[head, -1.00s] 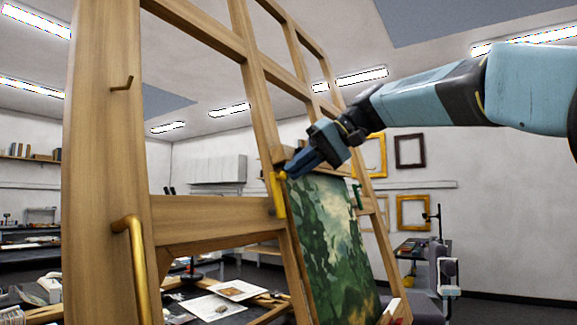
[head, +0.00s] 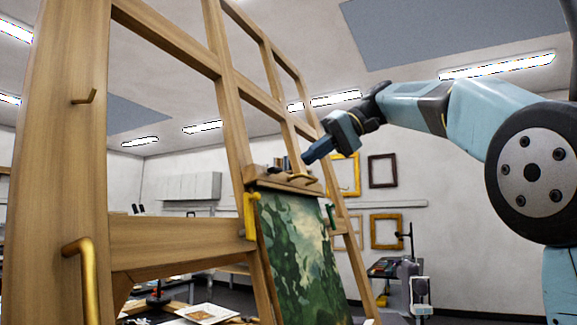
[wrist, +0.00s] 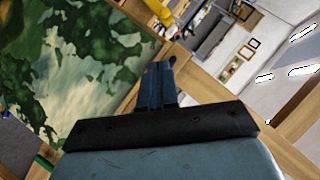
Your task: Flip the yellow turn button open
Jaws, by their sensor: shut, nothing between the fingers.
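The yellow turn button (head: 250,216) stands close to upright on the easel's wooden post, at the left edge of the green landscape painting (head: 300,255). A yellow piece, probably the same button, shows at the top of the wrist view (wrist: 161,12), partly cut off. My gripper (head: 308,158) is shut and empty. It is up and to the right of the button, above the painting's top ledge, and apart from the button. In the wrist view the closed blue fingers (wrist: 158,68) point up past the painting's edge.
A green turn button (head: 331,216) sits at the painting's right edge. A wooden ledge with a curved handle (head: 302,180) tops the painting. The easel's posts and crossbar (head: 180,242) stand at left, with a brass handle (head: 85,285). Open air surrounds my gripper.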

